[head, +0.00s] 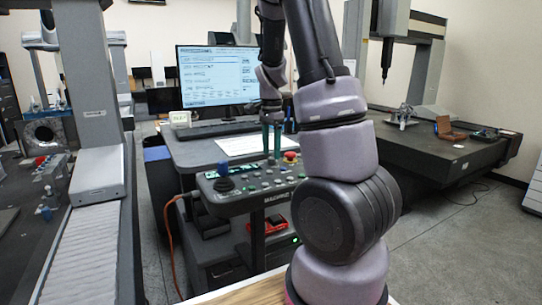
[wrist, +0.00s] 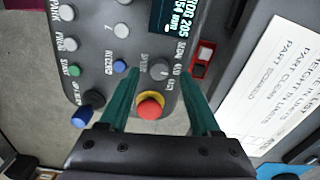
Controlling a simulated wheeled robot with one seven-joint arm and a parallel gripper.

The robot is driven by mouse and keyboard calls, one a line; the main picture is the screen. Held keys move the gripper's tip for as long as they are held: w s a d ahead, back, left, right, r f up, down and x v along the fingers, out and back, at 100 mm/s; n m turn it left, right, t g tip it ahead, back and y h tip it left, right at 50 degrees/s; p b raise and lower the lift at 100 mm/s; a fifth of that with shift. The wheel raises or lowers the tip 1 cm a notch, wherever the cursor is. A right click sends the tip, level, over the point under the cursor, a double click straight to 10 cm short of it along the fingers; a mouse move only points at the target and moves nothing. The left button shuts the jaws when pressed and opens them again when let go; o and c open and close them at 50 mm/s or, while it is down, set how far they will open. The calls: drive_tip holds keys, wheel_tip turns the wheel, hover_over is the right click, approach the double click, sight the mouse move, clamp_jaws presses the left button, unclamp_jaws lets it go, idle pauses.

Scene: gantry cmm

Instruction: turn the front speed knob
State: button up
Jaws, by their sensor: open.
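The grey speed knob (wrist: 158,70) sits on the dark control panel (wrist: 95,45) in the wrist view, beside printed lettering that reads SPEED. My gripper (wrist: 160,74) is open, and its two green fingers appear on either side of the knob with nothing held. Whether the fingertips touch the knob or hover above it I cannot tell. In the head view my gripper (head: 271,150) points down over the console (head: 232,200). The knob is too small to make out there.
A red emergency stop with a yellow ring (wrist: 150,107) lies between the fingers, close to the knob. A blue-topped joystick (wrist: 82,116) stands to the left. A display (wrist: 178,18), several round buttons and a white sheet (wrist: 275,90) are nearby. A monitor (head: 217,75) stands behind.

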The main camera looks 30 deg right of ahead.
sight(272, 161)
drive_tip(key=shift+f, duration=1.2)
clamp_jaws()
drive_tip(key=shift+n, duration=0.3)
drive_tip(key=n, duration=0.9)
